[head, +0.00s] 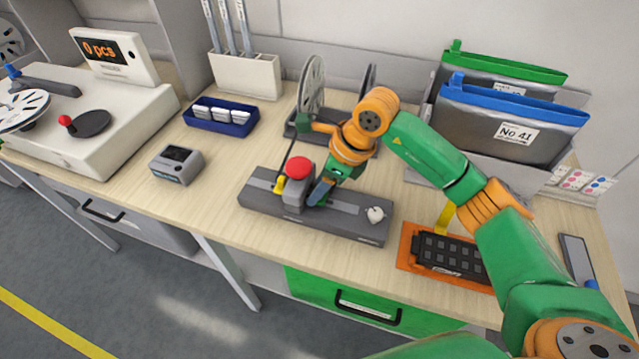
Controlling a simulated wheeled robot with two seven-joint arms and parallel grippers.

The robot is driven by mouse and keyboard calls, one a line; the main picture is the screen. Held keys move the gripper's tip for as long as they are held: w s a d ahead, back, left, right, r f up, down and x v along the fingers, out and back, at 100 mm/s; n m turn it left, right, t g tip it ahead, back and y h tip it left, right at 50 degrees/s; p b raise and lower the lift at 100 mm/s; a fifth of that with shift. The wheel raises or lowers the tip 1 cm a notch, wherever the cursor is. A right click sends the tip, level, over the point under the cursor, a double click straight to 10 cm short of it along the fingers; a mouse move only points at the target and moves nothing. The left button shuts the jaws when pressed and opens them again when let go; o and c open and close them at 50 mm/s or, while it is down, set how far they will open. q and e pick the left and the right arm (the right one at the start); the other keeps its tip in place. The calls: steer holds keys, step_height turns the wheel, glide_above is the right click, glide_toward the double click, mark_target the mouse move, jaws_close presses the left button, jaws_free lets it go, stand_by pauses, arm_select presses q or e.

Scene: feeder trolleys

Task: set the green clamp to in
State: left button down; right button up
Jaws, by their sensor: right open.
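A grey splicing fixture (345,222) lies on the bench, with a red knob (298,167), a small yellow part (280,184) and a pale knob (376,214) on it. My right gripper (320,190) is over the middle of this fixture, just right of the red knob, and is open. A blue part shows at the gripper; I cannot tell whether they touch. I cannot make out the green clamp clearly; my green and orange hand hides part of the fixture. My left gripper is not in view.
A reel stand (311,85) is behind the fixture. A grey box (176,164) and a blue tray (221,116) lie left. A black-celled block sits on an orange mat (404,258) at the right, below my arm. Bins with green and blue rims (515,100) stand behind.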

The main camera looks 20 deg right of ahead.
mark_target(330, 203)
steer(key=b+v, duration=0.1)
steer(key=v, duration=0.6)
